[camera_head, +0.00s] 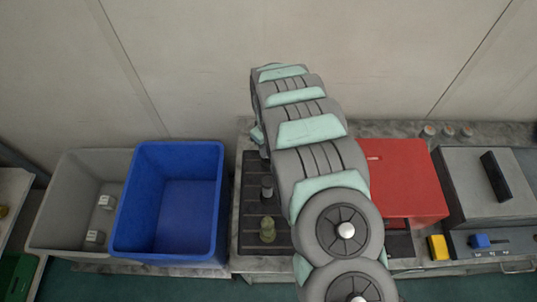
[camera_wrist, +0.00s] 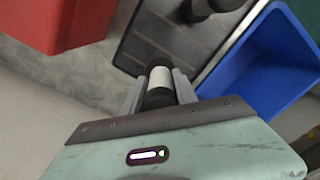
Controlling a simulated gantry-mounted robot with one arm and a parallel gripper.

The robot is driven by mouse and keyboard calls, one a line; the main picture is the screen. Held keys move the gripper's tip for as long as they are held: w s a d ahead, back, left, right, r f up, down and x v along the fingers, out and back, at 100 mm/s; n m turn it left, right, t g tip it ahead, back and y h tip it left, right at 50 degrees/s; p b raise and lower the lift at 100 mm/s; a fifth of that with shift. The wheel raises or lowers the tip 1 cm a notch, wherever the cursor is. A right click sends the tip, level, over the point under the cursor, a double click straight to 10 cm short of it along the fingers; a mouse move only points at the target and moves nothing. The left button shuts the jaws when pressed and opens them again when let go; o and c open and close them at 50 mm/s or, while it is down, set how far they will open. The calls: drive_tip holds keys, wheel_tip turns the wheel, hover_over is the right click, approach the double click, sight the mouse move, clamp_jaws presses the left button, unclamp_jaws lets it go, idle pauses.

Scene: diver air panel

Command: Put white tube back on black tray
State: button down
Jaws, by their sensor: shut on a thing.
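A white tube (camera_wrist: 161,75) with a dark lower end is held between the two fingers of my gripper (camera_wrist: 158,90) in the wrist view. The black tray (camera_head: 250,190) lies on the bench in the head view, partly hidden by my arm. In the wrist view the tray (camera_wrist: 150,46) shows just beyond the tube's white end. Whether the tube touches the tray cannot be told. In the head view my arm hides the tube and most of my gripper. A dark grey cylinder (camera_head: 267,188) and an olive-green piece (camera_head: 267,230) stand on the tray.
A blue bin (camera_head: 146,205) stands left of the tray, with a grey bin (camera_head: 60,195) beyond it holding small pale pieces. A red box (camera_head: 405,175) is right of my arm. A grey machine (camera_head: 465,175) stands further right.

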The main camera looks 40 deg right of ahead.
drive_tip(key=shift+f, duration=2.1)
drive_tip(key=shift+f, duration=0.1)
drive_tip(key=c, duration=1)
unclamp_jaws()
drive_tip(key=shift+o, duration=0.2)
wheel_tip(320, 180, up, 12)
drive_tip(key=shift+w+f+p, duration=0.1)
drive_tip(key=shift+p, duration=0.75)
drive_tip(key=shift+r+p, duration=0.3)
drive_tip(key=shift+p, duration=0.05)
